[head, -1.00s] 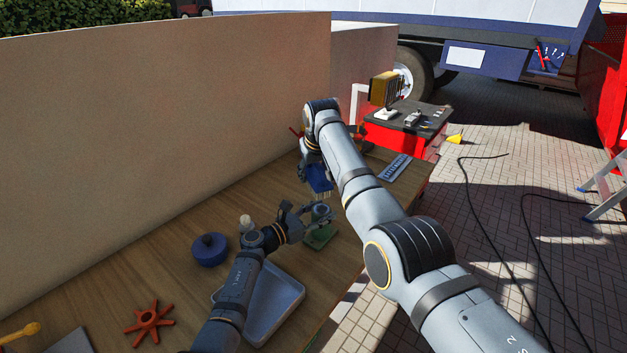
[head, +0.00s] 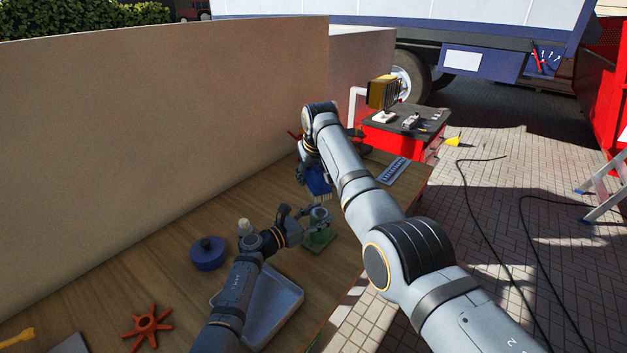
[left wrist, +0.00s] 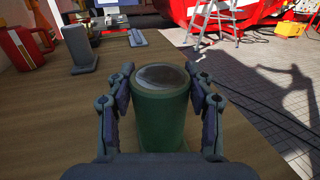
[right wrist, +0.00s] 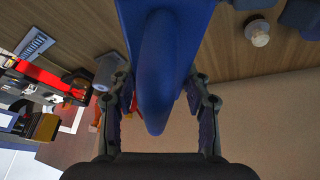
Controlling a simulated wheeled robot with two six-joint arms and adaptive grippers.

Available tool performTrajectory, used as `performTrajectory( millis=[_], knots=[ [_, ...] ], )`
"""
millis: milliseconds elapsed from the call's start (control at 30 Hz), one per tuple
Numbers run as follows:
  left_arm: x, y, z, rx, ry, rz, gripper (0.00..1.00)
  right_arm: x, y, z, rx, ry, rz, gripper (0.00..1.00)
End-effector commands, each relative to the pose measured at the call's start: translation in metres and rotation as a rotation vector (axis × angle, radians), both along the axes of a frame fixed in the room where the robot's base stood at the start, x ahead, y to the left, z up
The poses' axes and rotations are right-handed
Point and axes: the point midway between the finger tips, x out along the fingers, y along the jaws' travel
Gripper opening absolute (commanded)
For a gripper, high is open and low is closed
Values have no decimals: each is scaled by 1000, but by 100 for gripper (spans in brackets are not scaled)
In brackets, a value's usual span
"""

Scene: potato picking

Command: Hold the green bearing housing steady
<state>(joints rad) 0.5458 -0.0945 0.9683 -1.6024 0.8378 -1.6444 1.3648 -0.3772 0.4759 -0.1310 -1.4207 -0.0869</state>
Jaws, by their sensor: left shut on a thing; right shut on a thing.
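The green bearing housing (head: 319,236) is at the table's front edge side in the head view. In the left wrist view it is a green cylinder (left wrist: 162,122) with a grey round top, upright between the fingers. My left gripper (head: 304,216) is shut on it, a finger on each side (left wrist: 162,88). My right gripper (head: 313,170) is shut on a blue brush (head: 319,181) with pale bristles, just beyond and above the housing. The brush's blue handle (right wrist: 165,65) fills the middle of the right wrist view. The arm partly hides the right fingers in the head view.
On the wooden table (head: 175,240) are a blue round pot (head: 208,254), a pale bottle (head: 244,227), a grey tray (head: 285,292) and an orange star-shaped handwheel (head: 147,326). A wall (head: 160,110) runs along the back. A grey rack (head: 394,171) lies farther off.

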Motion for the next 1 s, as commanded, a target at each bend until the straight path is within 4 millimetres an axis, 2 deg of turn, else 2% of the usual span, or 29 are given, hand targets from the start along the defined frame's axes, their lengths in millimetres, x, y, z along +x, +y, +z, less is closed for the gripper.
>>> performTrajectory(
  millis=[667, 800, 1000],
  knots=[
    [0, 0, 0, -1, -1, 0, 0, 0, 0, -58, 0, -1, 0, 0],
    [0, 0, 0, -1, -1, 0, 0, -1, -1, -75, 1, 1, -1, 0],
    [0, 0, 0, 0, 0, 0, 0, -12, -16, -70, 3, -2, -1, 0]
  ],
)
